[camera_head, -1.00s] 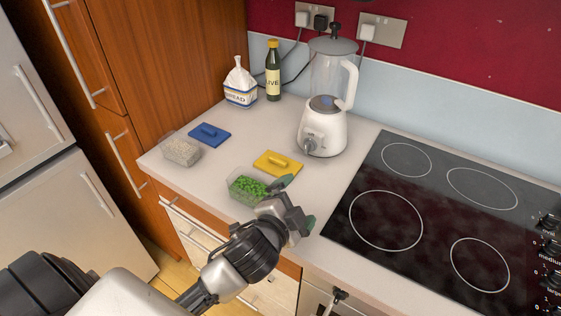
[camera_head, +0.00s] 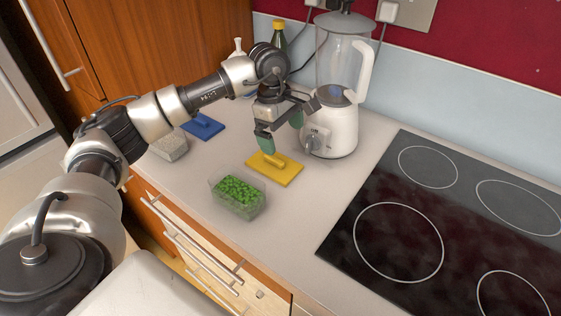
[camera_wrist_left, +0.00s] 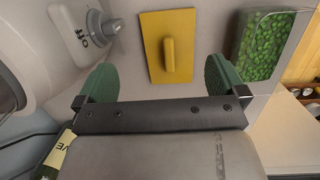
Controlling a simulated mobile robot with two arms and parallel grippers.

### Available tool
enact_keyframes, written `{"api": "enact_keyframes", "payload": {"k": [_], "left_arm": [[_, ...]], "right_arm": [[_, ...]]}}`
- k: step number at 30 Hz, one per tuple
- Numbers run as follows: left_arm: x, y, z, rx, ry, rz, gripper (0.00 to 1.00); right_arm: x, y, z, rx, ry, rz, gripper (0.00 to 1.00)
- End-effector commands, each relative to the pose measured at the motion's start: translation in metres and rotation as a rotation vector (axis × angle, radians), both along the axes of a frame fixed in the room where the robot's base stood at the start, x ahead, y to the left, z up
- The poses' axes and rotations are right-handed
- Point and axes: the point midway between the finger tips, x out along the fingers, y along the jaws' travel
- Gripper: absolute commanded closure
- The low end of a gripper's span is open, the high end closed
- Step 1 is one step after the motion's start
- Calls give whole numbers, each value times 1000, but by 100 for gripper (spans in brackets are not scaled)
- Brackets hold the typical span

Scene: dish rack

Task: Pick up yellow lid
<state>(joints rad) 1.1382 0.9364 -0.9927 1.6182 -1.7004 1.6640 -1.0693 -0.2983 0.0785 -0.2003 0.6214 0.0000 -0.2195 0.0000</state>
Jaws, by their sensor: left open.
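The yellow lid (camera_head: 275,168) lies flat on the counter between the box of peas and the blender, with its raised handle facing up. My left gripper (camera_head: 281,142) is above it, pointing down, open and empty. In the left wrist view the yellow lid (camera_wrist_left: 168,47) shows just beyond the open green fingertips (camera_wrist_left: 160,80), its handle lying roughly between their lines. The fingers do not appear to touch it. My right gripper does not show in these views.
A clear box of green peas (camera_head: 238,196) stands in front of the lid. The blender (camera_head: 336,90) stands close behind on the right. A blue lid (camera_head: 203,126) and a box of pale grains (camera_head: 170,146) are left, partly behind my arm. The hob (camera_head: 440,230) is right.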

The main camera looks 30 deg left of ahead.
Motion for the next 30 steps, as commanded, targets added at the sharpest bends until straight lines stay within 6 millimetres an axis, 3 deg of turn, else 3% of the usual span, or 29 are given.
{"api": "enact_keyframes", "payload": {"k": [1, 3, 6, 12, 20, 30], "left_arm": [[0, 20, 5, 67, 11, 9, 0], [-2, 37, 10, 131, 32, 14, 0], [-4, 48, 6, 171, 49, 19, 0], [-5, 48, -25, 174, 53, 19, 0], [-5, 46, -47, 171, 51, 17, 0], [-6, 44, -91, 171, 50, 18, 0]], "right_arm": [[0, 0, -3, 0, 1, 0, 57], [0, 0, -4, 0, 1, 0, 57], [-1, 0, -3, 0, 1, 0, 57], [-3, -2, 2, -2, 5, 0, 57], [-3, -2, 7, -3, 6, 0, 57], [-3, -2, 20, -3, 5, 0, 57]]}}
